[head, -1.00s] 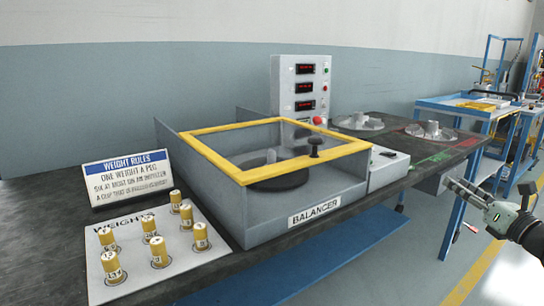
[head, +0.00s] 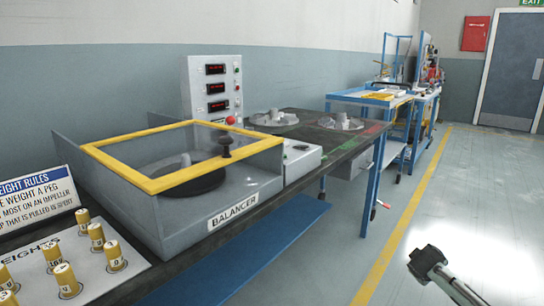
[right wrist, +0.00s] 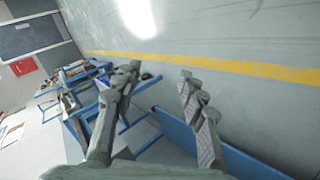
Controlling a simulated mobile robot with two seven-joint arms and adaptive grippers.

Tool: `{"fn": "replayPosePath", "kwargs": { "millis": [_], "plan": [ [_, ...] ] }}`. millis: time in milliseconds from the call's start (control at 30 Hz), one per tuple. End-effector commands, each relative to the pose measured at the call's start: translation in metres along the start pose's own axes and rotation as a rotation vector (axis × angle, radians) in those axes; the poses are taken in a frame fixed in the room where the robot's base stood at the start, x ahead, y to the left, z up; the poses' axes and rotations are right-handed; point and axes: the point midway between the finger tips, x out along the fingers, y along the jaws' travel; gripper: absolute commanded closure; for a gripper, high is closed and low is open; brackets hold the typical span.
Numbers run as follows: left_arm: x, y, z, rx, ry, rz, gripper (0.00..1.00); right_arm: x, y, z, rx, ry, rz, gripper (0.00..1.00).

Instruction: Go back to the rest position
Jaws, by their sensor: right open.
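My right gripper (right wrist: 160,76) shows in the right wrist view with its two fingers apart and nothing between them. Past the fingers are blue bench frames, the grey floor and a yellow floor line. In the head view only a dark tip and a thin grey rod, seemingly part of my right gripper (head: 428,263), show at the bottom right over the floor, clear of the bench. My left gripper is out of view.
The balancer (head: 215,205) with its yellow-framed lid stands on the dark bench (head: 350,140). Weights on pegs (head: 66,280) and a rules sign (head: 36,200) are at left. A blue cart (head: 372,97) stands behind. The floor at right is free.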

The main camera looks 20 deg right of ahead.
Motion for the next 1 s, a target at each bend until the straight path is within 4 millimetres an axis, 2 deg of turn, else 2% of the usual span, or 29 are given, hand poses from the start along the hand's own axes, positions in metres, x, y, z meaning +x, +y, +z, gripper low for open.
{"fn": "replayPosePath", "kwargs": {
  "millis": [33, 167, 200, 300, 400, 500, 600, 700, 1000],
  "plan": [
    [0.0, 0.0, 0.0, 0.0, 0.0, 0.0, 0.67, -0.004, -0.035, 0.01, -0.013, -0.001, -0.047, 0.59],
    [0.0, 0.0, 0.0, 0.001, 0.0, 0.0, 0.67, -0.024, -0.12, 0.039, -0.033, -0.004, -0.17, 0.59],
    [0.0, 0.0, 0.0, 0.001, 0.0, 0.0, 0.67, -0.033, -0.148, 0.05, -0.036, -0.006, -0.212, 0.59],
    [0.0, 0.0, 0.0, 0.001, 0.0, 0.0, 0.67, -0.063, -0.213, 0.08, -0.034, -0.016, -0.319, 0.59],
    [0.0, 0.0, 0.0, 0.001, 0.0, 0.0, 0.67, -0.099, -0.269, 0.11, -0.017, -0.032, -0.423, 0.59],
    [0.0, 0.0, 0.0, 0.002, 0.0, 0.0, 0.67, -0.135, -0.311, 0.135, 0.009, -0.051, -0.511, 0.59],
    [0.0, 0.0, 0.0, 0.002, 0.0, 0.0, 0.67, -0.164, -0.338, 0.154, 0.036, -0.07, -0.575, 0.59],
    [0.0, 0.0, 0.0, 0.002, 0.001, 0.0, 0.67, -0.18, -0.35, 0.163, 0.053, -0.08, -0.606, 0.59],
    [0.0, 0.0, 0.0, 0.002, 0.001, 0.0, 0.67, -0.18, -0.35, 0.163, 0.053, -0.08, -0.606, 0.59]
  ]
}}
